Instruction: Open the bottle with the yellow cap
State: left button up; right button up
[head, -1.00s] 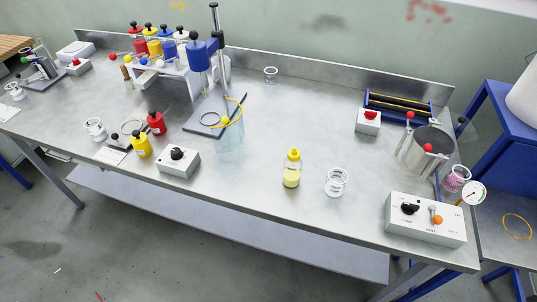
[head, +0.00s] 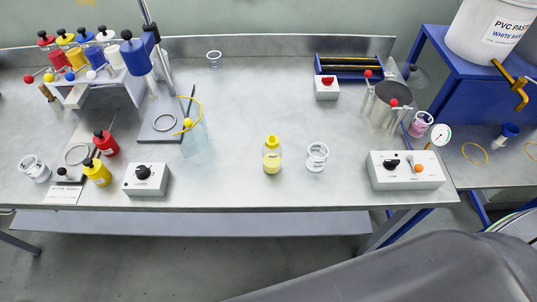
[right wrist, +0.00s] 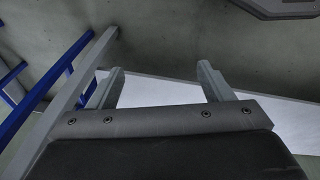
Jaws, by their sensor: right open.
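The bottle with the yellow cap (head: 271,155) stands upright near the front middle of the steel bench in the head view. It is clear, with pale yellow contents, and its cap is on. My right gripper (right wrist: 160,84) shows in the right wrist view with its two fingers apart and nothing between them. Behind the fingers are the floor, a table leg and the pale shelf under the bench, so it is low and away from the bottle. My left gripper is in neither view.
A clear beaker (head: 317,156) stands just right of the bottle. A control box (head: 404,170) is farther right, and a knob box (head: 147,179) is to the left. A tall clear vessel (head: 196,136) stands left of the bottle. The bench behind the bottle is clear.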

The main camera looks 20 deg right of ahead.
jog(key=w+a+r+m+t+p, duration=0.1)
jog(key=w+r, duration=0.2)
jog(key=r, duration=0.8)
jog(key=w+a+r+m+t, duration=0.1)
jog(key=w+r, duration=0.2)
jog(key=r, duration=0.8)
jog(key=w+a+r+m+t+p, duration=0.1)
jog(key=w+r+m, duration=0.15)
jog(key=r, duration=0.95)
jog(key=w+a+r+m+t+y, duration=0.35)
jog(key=w+a+m, duration=0.2)
jog(key=m, duration=0.45)
jog(key=m+t+y, duration=0.3)
jog(key=m+t, duration=0.1)
jog(key=m, duration=1.2)
send_near(278, 158)
jog(key=x, duration=0.7)
jog(key=shift+w+a+f+p, duration=0.1)
jog(key=shift+w+a+p, duration=0.1)
jog(key=shift+a+p, duration=0.15)
jog(key=shift+d+p+x, duration=0.15)
jog(key=shift+p+x, duration=0.05)
jog(key=shift+x, duration=1.1)
jog(key=shift+d+p+x, duration=0.1)
jog(key=shift+p+x, duration=0.1)
jog(key=shift+x, duration=1.15)
jog(key=shift+w, duration=0.1)
